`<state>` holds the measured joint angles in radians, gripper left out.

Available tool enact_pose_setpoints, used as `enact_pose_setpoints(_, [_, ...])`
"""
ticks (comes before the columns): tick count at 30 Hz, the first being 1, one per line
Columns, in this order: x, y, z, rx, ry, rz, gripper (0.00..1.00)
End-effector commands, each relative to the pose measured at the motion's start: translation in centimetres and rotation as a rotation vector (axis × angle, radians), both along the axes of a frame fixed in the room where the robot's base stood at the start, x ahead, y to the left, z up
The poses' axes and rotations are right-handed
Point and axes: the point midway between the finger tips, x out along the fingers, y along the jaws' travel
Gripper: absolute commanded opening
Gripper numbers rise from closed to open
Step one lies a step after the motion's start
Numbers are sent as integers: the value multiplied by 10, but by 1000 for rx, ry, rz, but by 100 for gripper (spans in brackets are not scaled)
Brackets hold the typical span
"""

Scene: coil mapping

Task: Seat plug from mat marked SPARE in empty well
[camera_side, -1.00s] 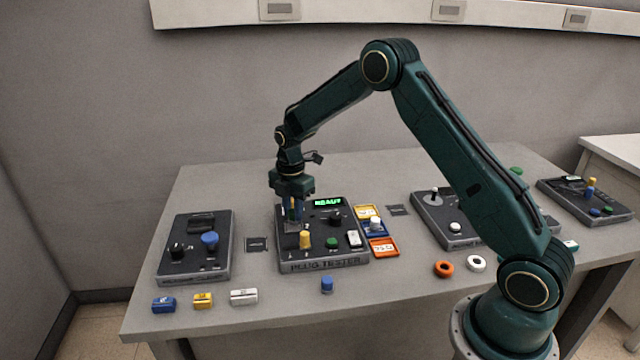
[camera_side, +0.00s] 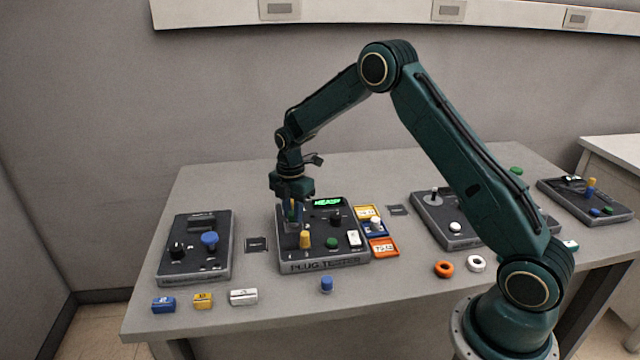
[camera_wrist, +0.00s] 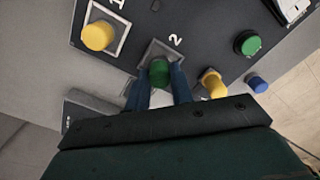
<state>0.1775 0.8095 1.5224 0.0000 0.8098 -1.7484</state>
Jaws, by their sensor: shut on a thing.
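My gripper (camera_side: 292,225) is shut on a green plug (camera_wrist: 158,72) at the left side of the plug tester (camera_side: 320,264). In the wrist view its blue fingers (camera_wrist: 160,80) flank the plug at the square well marked 2 (camera_wrist: 152,48). The plug overlaps this well; its lower end is hidden, so I cannot tell how deep it sits. A yellow plug (camera_wrist: 98,36) stands in the square marked 1. Beside the tester lie a yellow mat (camera_side: 366,211), a blue mat (camera_side: 372,234) bearing a white plug (camera_side: 375,222), and an orange mat (camera_side: 384,248). Their lettering is too small to read surely.
The tester carries a lit green display (camera_side: 327,202), a yellow knob (camera_side: 305,240) and a green button (camera_side: 331,243). Another panel (camera_side: 180,268) lies left. Orange (camera_side: 444,268) and white (camera_side: 476,263) rings lie right.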

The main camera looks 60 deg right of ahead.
Motion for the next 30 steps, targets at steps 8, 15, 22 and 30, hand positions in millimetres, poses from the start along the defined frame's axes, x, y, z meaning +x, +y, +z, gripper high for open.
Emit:
enact_pose_setpoints(8, [0,0,0,0,0,0,1])
enact_pose_setpoints(15, [0,0,-3,0,1,0,1])
enact_pose_setpoints(22, [0,0,-6,0,1,0,1])
enact_pose_setpoints(30, [0,0,-6,0,0,0,1])
